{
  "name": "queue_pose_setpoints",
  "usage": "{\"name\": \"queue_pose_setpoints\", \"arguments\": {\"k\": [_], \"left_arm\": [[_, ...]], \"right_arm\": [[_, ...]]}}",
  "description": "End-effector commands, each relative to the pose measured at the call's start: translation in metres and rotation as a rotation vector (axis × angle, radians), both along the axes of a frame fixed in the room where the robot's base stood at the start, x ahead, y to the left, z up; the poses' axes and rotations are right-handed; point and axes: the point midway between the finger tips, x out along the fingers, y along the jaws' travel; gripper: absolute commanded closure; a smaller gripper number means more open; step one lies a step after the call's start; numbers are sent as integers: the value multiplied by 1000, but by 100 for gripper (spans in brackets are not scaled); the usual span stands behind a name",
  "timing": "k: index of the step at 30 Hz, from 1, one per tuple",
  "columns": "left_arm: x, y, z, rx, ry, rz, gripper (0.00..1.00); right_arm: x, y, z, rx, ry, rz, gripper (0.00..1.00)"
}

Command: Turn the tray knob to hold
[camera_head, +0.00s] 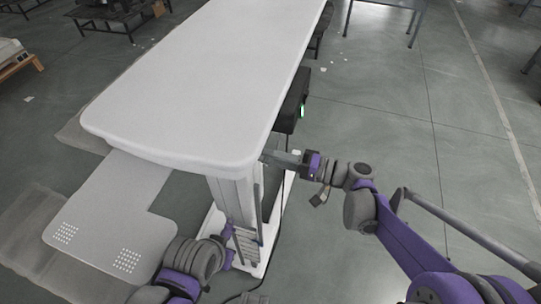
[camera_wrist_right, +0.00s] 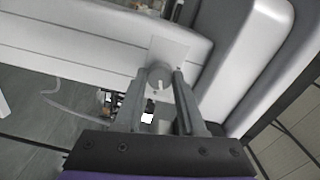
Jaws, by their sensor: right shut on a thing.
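The tray knob (camera_wrist_right: 158,76) is a round grey dial with a pale mark on a light square plate (camera_wrist_right: 168,50), in the right wrist view. My right gripper (camera_wrist_right: 159,82) has one finger on each side of the knob and is shut on it. In the head view my right gripper (camera_head: 268,156) reaches in from the right under the edge of the white tabletop (camera_head: 210,70); the knob is hidden there. My left arm comes in at the bottom beside the column, and its gripper (camera_head: 243,241) is partly seen there, its jaws unclear.
A white lift column (camera_head: 232,205) stands under the tabletop on a pale base. A dark box (camera_head: 291,103) with a green light hangs under the right edge. A lower grey panel (camera_head: 105,215) juts out at the left.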

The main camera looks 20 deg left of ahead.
Motion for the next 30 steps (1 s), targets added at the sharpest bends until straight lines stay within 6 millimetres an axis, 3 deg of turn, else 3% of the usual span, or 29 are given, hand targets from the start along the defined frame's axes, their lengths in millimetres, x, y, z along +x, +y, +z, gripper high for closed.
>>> {"name": "queue_pose_setpoints", "arguments": {"k": [12, 29, 30], "left_arm": [[0, 0, 1, 0, 0, 0, 100], [0, 0, 2, 0, 0, 0, 100], [0, 0, 2, 0, 0, 0, 100]], "right_arm": [[0, 0, 0, 7, 203, -1, 100], [0, 0, 0, 8, 236, -1, 100], [0, 0, 0, 8, 236, -1, 59]]}}
